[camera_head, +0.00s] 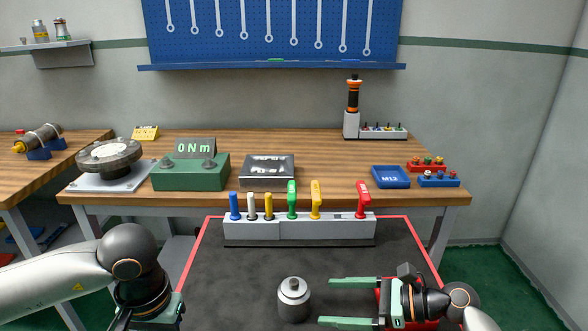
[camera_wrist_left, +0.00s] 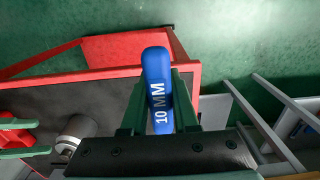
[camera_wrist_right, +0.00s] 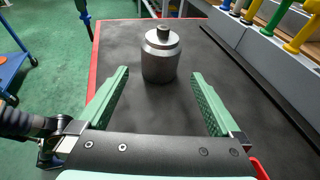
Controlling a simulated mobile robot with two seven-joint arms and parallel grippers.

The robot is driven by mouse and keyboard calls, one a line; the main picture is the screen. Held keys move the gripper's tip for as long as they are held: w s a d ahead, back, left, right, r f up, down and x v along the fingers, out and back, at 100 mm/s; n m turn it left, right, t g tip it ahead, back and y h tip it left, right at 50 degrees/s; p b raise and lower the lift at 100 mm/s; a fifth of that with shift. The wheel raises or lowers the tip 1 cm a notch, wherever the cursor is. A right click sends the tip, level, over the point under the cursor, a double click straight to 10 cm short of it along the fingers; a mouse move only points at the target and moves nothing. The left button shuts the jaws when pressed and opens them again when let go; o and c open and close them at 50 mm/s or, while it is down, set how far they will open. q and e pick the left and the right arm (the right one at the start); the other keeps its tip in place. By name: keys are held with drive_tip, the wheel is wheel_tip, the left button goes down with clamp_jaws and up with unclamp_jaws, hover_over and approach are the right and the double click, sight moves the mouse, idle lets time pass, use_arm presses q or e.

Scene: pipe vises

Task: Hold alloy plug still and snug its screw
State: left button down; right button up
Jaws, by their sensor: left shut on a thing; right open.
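The alloy plug (camera_head: 293,300), a grey metal cylinder with a small screw head on top, stands upright on the black mat. It also shows in the right wrist view (camera_wrist_right: 160,58). My right gripper (camera_head: 325,302) is open. Its green fingers point at the plug, which stands just beyond and between the fingertips, apart from them. My left gripper (camera_wrist_left: 158,100) is shut on a blue handle marked 10 MM (camera_wrist_left: 157,80). In the head view only the left wrist shows, at the lower left; its fingers and the blue handle are out of frame.
A white rack (camera_head: 300,228) with several coloured handles stands along the back of the red-edged black mat (camera_head: 240,270). Behind it, the wooden bench holds a green 0 Nm box (camera_head: 190,172), a metal box and a blue M12 tray (camera_head: 390,177). The mat around the plug is clear.

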sight(305, 299)
use_arm(q)
wheel_tip(305, 299, down, 3)
drive_tip(key=shift+b, duration=1.2)
use_arm(e)
drive_tip(key=x, duration=0.4)
drive_tip(key=shift+f, duration=0.2)
use_arm(q)
drive_tip(key=shift+r+p, duration=0.85)
drive_tip(key=shift+r, duration=0.05)
use_arm(e)
drive_tip(key=x, duration=0.3)
drive_tip(key=shift+r, duration=0.25)
drive_tip(key=shift+w+a+f, duration=0.25)
drive_tip(key=shift+a, duration=0.25)
drive_tip(key=c, duration=1.1)
use_arm(q)
drive_tip(key=shift+r, duration=0.1)
